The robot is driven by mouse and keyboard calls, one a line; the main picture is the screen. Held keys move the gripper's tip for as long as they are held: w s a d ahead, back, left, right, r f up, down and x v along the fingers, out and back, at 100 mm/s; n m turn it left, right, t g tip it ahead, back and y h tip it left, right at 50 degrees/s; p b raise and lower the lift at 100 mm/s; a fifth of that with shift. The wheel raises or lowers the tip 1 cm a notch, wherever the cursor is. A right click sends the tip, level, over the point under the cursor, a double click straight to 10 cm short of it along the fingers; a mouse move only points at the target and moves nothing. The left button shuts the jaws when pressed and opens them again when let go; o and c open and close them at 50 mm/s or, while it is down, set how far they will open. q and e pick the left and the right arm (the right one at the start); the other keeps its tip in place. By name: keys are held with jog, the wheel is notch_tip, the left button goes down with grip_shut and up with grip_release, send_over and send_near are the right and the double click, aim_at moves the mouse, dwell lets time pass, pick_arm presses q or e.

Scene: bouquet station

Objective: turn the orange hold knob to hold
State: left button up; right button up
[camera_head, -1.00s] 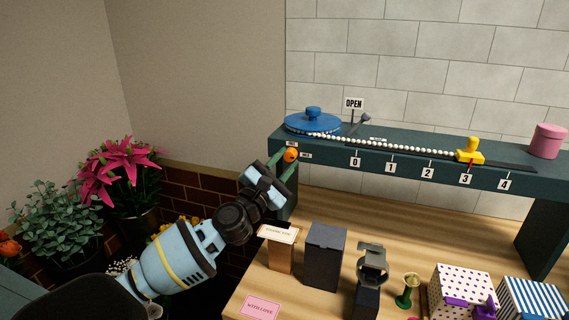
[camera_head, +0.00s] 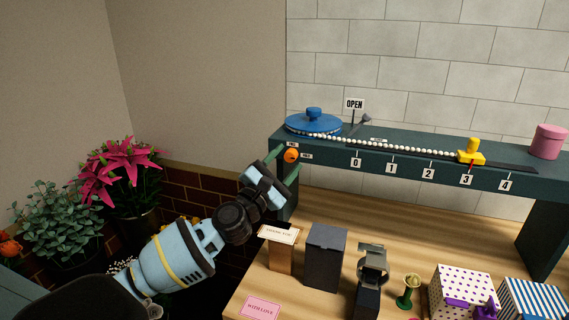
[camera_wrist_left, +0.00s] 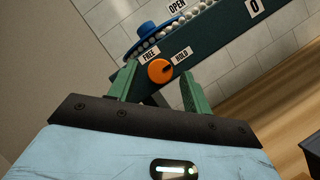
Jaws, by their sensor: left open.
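The orange hold knob (camera_head: 291,155) sits on the left end of the dark green rail's front face. In the left wrist view the knob (camera_wrist_left: 160,71) shows between a FREE label (camera_wrist_left: 149,54) and a HOLD label (camera_wrist_left: 181,56). A small dark mark is on the knob, but its exact direction is hard to tell. My left gripper (camera_head: 283,163) is open, its green fingers pointing at the knob. In the left wrist view the gripper (camera_wrist_left: 160,88) has one finger on either side of the knob; contact is not visible. My right gripper is not in view.
The rail (camera_head: 325,157) carries a blue wheel (camera_head: 312,123), a white bead string and a yellow slider (camera_head: 470,152) near 3. Below stand a THANK YOU card (camera_head: 278,234), a dark box (camera_head: 325,257) and patterned boxes. Pink flowers (camera_head: 125,168) stand at left.

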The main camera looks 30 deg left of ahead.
pick_arm(q)
jog(key=v, duration=0.7)
jog(key=shift+s+b, duration=0.4)
jog(key=shift+b, duration=0.05)
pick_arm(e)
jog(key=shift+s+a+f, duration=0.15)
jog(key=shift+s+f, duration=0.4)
pick_arm(q)
jog(key=shift+f, duration=0.15)
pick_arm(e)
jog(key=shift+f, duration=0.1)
